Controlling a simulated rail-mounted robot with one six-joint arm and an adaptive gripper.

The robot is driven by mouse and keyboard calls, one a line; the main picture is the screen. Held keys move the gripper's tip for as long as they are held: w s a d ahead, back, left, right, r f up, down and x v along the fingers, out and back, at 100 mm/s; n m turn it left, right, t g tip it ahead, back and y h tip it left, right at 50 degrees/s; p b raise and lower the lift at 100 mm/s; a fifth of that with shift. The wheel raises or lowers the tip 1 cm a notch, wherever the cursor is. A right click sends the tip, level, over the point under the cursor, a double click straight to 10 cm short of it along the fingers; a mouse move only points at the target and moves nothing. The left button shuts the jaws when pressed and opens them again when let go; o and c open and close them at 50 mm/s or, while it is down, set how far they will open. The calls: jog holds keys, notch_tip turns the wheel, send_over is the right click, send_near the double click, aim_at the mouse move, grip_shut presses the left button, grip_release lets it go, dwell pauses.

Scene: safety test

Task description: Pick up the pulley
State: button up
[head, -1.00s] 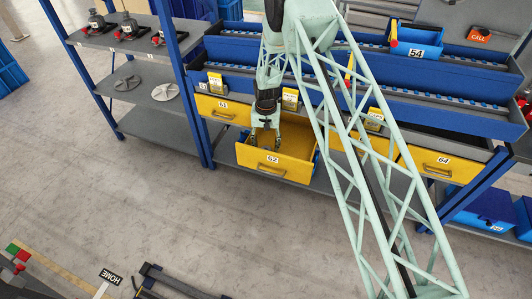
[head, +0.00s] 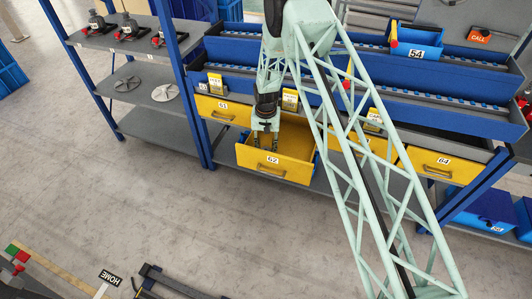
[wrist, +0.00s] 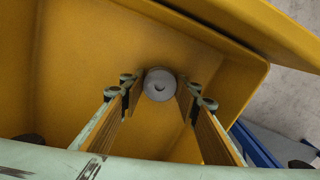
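The pulley (wrist: 160,84) is a small grey disc with a dark centre hole, inside the yellow drawer marked 62 (head: 271,168), which is pulled out. In the wrist view my gripper (wrist: 161,97) has its two fingers apart, one on each side of the pulley, pointing down into the drawer. The pulley shows between the fingertips, with no clear sign of a firm grip. In the head view my gripper (head: 266,143) reaches into the drawer, and the pulley is hidden there.
The drawer's yellow walls (wrist: 262,95) stand close around my fingers. Drawer 61 (head: 221,108) is left of it and drawer 64 (head: 443,165) right. Blue shelving (head: 345,58) rises behind. Floor (head: 150,200) in front is clear.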

jog(key=shift+c, duration=1.4)
notch_tip(320, 180, up, 10)
jog(key=p, duration=0.1)
